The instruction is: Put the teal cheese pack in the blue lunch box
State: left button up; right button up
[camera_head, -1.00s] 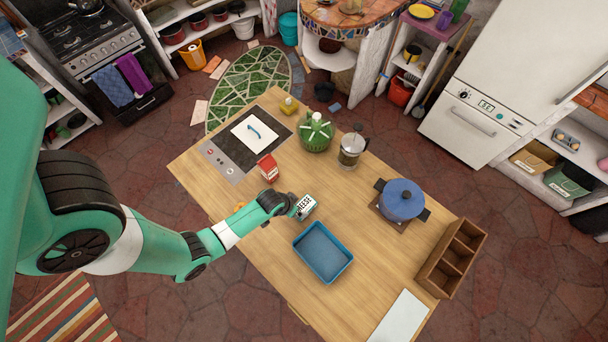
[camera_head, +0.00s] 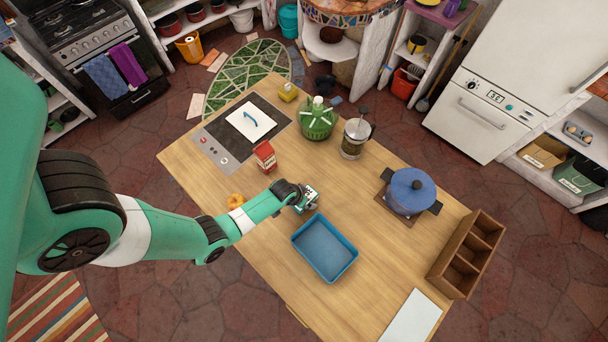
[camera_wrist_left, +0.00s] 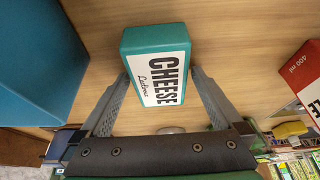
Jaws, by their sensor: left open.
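The teal cheese pack (camera_wrist_left: 158,64) has a white label reading CHEESE and stands on the wooden counter. In the head view the pack (camera_head: 312,195) is partly hidden by my left gripper (camera_head: 304,197). In the left wrist view my left gripper (camera_wrist_left: 160,82) is open, with one finger on each side of the pack's near part. I cannot tell whether either finger touches it. The blue lunch box (camera_head: 325,249) is an open, empty tray just below the gripper in the head view. A blue wall of it (camera_wrist_left: 35,60) fills the left wrist view's upper left. My right gripper is out of view.
A red and white carton (camera_head: 265,156) stands above the gripper; it shows at the wrist view's right (camera_wrist_left: 305,72). An orange item (camera_head: 236,201) lies beside the arm.

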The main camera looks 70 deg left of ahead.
pick_arm(q)
jog(key=shift+f, duration=0.2)
dwell(0.3)
grip_shut()
jog(key=shift+r, duration=0.1)
jog(key=shift+r, duration=0.1)
